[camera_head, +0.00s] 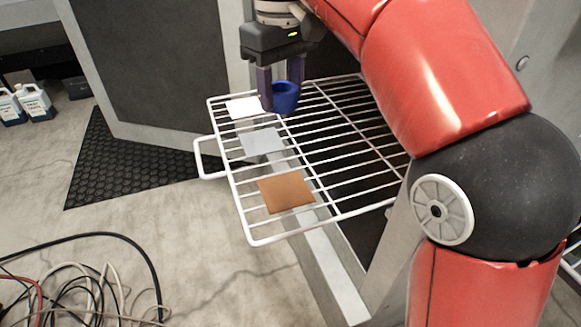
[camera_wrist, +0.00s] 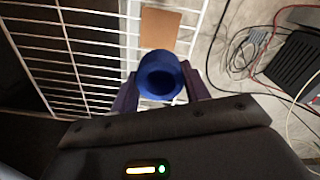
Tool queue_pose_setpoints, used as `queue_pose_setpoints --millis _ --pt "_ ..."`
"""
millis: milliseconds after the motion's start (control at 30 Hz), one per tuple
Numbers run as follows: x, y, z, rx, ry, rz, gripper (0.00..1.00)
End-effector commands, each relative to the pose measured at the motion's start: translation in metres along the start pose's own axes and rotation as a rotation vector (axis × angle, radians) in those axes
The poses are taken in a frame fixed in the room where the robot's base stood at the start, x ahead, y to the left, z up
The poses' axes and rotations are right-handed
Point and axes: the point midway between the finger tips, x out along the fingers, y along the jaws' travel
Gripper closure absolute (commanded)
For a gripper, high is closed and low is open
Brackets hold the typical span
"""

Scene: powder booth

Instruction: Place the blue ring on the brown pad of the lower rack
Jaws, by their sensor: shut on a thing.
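The blue ring (camera_head: 285,97) is held by my gripper (camera_head: 272,90), above the far part of the white wire rack. In the wrist view the ring (camera_wrist: 160,76) sits between the two purple fingers (camera_wrist: 159,88). The rack (camera_head: 250,240) has three flat pads. The brown pad (camera_head: 286,193) lies nearest the front. A grey pad (camera_head: 262,142) lies in the middle, and a white pad (camera_head: 246,107) lies at the back, partly behind the gripper. The brown pad (camera_wrist: 160,28) also shows beyond the ring in the wrist view. The ring is apart from the brown pad.
A white handle (camera_head: 208,160) sticks out from the rack's left side. Tangled cables (camera_head: 80,285) lie on the floor at lower left. Jugs (camera_head: 35,102) stand at far left, and a black mat (camera_head: 120,165) lies on the floor. The rack's right part is bare.

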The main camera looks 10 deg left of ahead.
Motion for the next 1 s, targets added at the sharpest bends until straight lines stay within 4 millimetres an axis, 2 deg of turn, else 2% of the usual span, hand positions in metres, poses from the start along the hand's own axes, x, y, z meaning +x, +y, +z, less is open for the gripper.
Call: queue_pose_setpoints --millis 167,500,633,867,1000 --pt "0.037 -0.001 0.001 0.000 -0.003 -0.001 0.79" --pt "0.126 -0.001 0.001 -0.001 -0.004 -0.001 0.79" --pt "0.147 0.000 0.001 0.000 -0.001 0.000 0.79" --pt "0.162 0.000 0.001 0.000 -0.001 0.000 0.79" --pt "0.183 -0.001 0.001 -0.001 -0.003 -0.001 0.79"
